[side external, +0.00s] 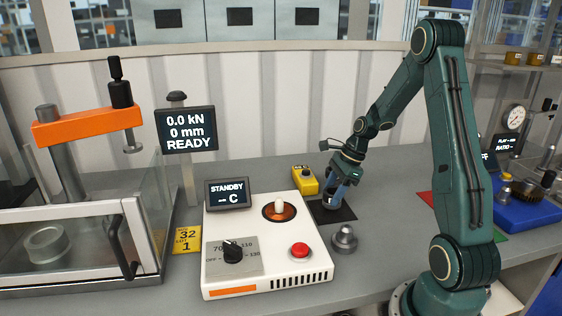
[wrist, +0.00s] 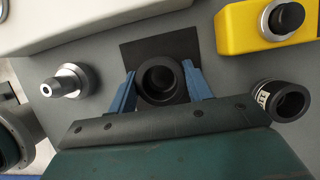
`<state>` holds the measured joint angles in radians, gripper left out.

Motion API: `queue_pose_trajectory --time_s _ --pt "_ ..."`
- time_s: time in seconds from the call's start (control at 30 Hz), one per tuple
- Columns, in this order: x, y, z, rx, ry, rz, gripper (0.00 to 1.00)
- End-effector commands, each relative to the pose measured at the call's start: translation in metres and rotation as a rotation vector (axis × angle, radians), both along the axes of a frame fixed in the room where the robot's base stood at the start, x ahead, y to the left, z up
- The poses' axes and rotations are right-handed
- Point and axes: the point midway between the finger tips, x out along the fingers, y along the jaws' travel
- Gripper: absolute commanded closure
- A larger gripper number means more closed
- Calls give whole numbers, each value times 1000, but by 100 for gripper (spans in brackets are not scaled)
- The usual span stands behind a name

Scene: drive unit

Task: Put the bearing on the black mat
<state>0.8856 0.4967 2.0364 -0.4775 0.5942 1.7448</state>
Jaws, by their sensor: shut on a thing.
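The bearing (wrist: 161,97), a dark ring with a round opening, sits between the two blue fingers of my gripper (wrist: 164,88) in the wrist view. The fingers are shut on its sides. In the side view my gripper (side external: 334,200) points down over the black mat (side external: 345,214), with the bearing low between the fingertips. The mat also shows in the wrist view (wrist: 182,44), partly covered by the bearing and fingers. The bearing is over the mat or touching it; I cannot tell if its underside rests there.
A yellow box with a black knob (side external: 306,181) stands beside the mat. A stepped metal part (side external: 344,240) stands on the near side. A black labelled cylinder (wrist: 283,101) is right of my gripper in the wrist view. The white heater unit (side external: 265,245) is close by.

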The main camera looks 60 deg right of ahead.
Motion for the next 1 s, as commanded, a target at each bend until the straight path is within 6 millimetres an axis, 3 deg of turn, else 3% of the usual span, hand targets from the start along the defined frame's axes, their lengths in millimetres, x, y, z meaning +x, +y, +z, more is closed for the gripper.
queue_pose_trajectory --time_s 0.17,0.6,0.63,0.73,1.0 --pt "0 0 -15 0 0 1 80" --pt "0 0 -19 0 0 1 80" --pt "0 0 -19 0 0 0 48" --pt "0 0 -19 0 0 0 29" --pt "0 0 -19 -1 -1 0 28"
